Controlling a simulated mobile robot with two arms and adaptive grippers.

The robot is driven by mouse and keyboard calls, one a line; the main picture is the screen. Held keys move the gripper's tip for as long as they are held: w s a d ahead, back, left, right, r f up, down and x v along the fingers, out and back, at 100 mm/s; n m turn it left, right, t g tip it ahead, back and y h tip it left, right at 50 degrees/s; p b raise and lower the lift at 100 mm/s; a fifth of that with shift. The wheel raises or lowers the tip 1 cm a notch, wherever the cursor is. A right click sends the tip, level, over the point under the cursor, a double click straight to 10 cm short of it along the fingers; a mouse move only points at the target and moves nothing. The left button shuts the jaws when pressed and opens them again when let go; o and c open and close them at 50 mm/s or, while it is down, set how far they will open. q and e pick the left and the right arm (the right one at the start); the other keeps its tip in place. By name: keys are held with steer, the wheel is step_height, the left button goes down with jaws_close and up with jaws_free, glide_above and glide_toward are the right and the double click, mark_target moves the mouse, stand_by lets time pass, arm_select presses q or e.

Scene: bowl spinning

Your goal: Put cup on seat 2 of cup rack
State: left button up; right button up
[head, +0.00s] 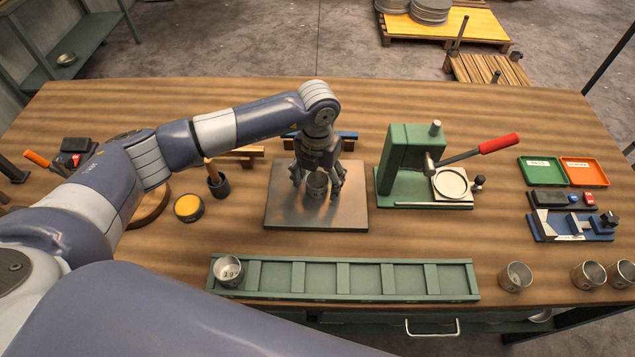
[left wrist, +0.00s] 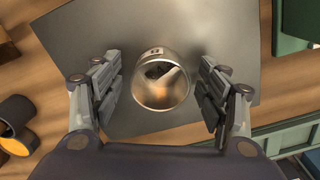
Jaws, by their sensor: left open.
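A metal cup (head: 317,184) stands on the grey metal plate (head: 285,212) in the middle of the table. My left gripper (head: 316,188) is open above the plate, with its fingers on either side of the cup. In the left wrist view the cup (left wrist: 163,82) lies between the two finger pads, with a visible gap on each side. The long green cup rack (head: 320,278) lies along the front of the table, divided into several seats. Its leftmost seat holds a cup (head: 228,271); the others look empty. My right gripper is out of view.
A green press with a red handle (head: 500,143) stands right of the plate. Three loose cups stand right of the rack, one being the nearer cup (head: 515,276). Green and orange trays (head: 584,172) lie at the far right. Bare table separates plate and rack.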

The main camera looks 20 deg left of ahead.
mark_target(318, 175)
arm_select(q)
steer(key=c, duration=1.2)
steer(key=shift+r, duration=0.1)
steer(key=shift+r+b, duration=0.5)
steer(key=shift+s+d+r+b, duration=0.1)
steer(key=shift+s+r+b, duration=0.05)
steer(key=shift+r+b, duration=0.35)
steer(key=shift+s+r+b, duration=0.15)
steer(key=shift+r+b, duration=0.1)
steer(key=shift+r, duration=0.3)
steer(key=s+d+r+b, duration=0.1)
steer(key=s+d+b, duration=0.1)
steer(key=s, duration=0.5)
steer(key=s+d+b, duration=0.2)
steer(key=s, duration=0.5)
steer(key=shift+s+r, duration=0.4)
